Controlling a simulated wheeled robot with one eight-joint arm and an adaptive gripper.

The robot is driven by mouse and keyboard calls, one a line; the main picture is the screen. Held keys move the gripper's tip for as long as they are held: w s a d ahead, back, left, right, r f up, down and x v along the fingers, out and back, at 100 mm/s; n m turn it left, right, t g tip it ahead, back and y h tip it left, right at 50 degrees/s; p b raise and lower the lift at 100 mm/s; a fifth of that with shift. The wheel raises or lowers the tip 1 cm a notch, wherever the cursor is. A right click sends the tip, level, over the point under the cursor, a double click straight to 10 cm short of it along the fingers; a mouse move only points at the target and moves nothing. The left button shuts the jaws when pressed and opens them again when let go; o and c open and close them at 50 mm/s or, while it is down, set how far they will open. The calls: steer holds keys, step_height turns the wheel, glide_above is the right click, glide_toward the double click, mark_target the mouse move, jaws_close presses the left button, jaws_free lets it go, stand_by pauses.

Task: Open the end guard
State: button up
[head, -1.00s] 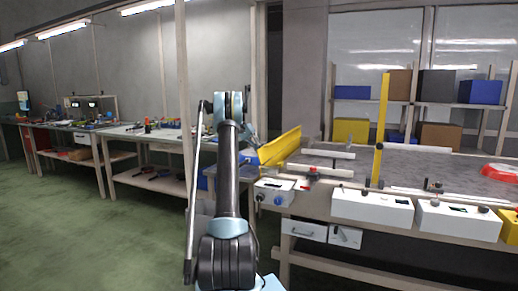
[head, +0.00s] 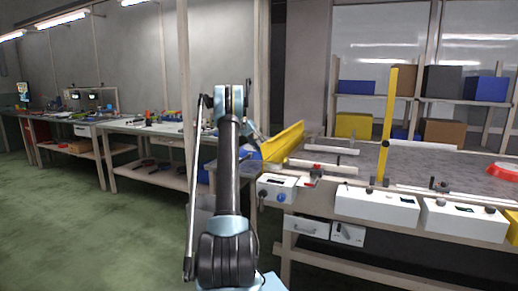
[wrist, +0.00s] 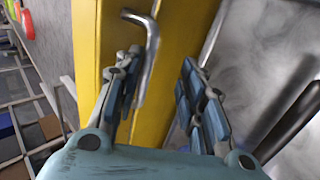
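The end guard (head: 284,143) is a yellow panel at the left end of the conveyor, slanting up to the right in the head view. It fills the middle of the wrist view (wrist: 180,45), with a bent metal handle (wrist: 148,60) on its face. My gripper (wrist: 162,90) is open in front of the panel. The handle appears between the fingers, close to the left one and well apart from the right one. I cannot tell whether the left finger touches it. In the head view my arm hides most of the gripper.
The conveyor bed (head: 440,170) runs right from the guard, with a yellow post (head: 387,120) and a red pan (head: 503,171). Control boxes (head: 376,205) line its front edge. A workbench (head: 150,130) stands at the left. The green floor at left is clear.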

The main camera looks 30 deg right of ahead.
steer(key=shift+w+a, duration=0.1)
steer(key=shift+a, duration=0.05)
steer(key=v, duration=1.1)
steer(key=shift+w+r, duration=0.25)
steer(key=shift+r, duration=0.05)
steer(key=shift+a, duration=0.1)
